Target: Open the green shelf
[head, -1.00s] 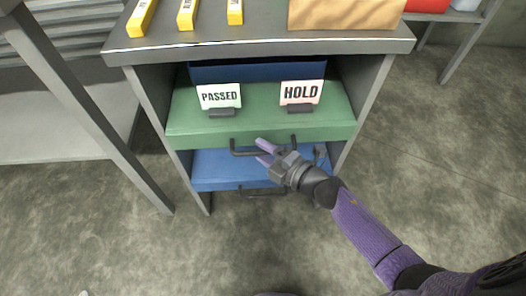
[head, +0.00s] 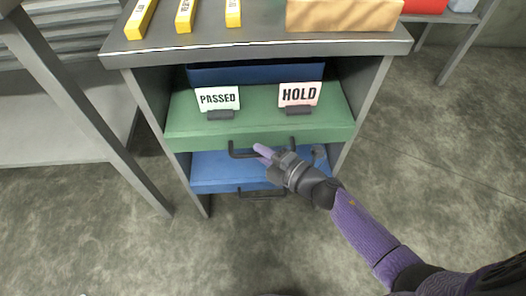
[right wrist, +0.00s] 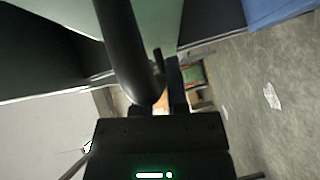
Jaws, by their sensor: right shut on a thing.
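The green shelf (head: 300,128) is a drawer-like unit in a dark grey cabinet, with a dark bar handle (head: 240,154) on its front. My right gripper (head: 263,153) is at the handle and is shut on it, its purple fingertips at the bar. In the right wrist view the dark handle (right wrist: 128,50) runs down to the jaws, with the pale green front behind it. The part of the handle behind the gripper is hidden in the head view. My left gripper is not in view.
PASSED (head: 218,98) and HOLD (head: 299,94) signs stand on the green shelf. Yellow boxes (head: 185,15) and a cardboard box (head: 343,14) are on top. Floor in front is clear.

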